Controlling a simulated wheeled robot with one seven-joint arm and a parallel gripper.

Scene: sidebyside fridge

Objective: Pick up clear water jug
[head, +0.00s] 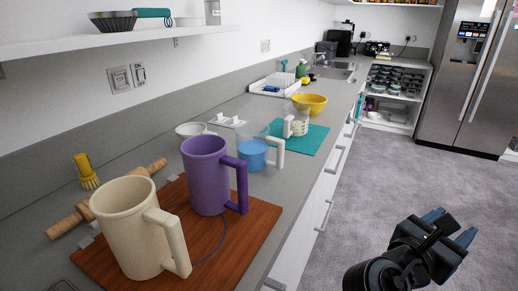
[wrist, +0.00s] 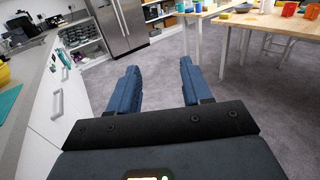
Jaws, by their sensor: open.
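The clear jug (head: 253,153) has blue liquid in its lower part and a white handle on its right side. It stands upright on the grey counter, behind the purple pitcher (head: 205,170), in the head view. A second clear container (head: 301,124) with a white handle stands farther back by the teal mat. My gripper (head: 452,226) is at the lower right, over the floor and well apart from the counter. It is open and empty; its two blue fingers (wrist: 159,68) are spread in the wrist view, where the jug does not show.
A cream pitcher (head: 130,225) and the purple pitcher stand on a wooden board (head: 250,237) in front. A yellow bowl (head: 310,103) is farther back. A shelf (head: 120,38) hangs over the counter. A wooden table (wrist: 270,22) stands across the room. The floor between is clear.

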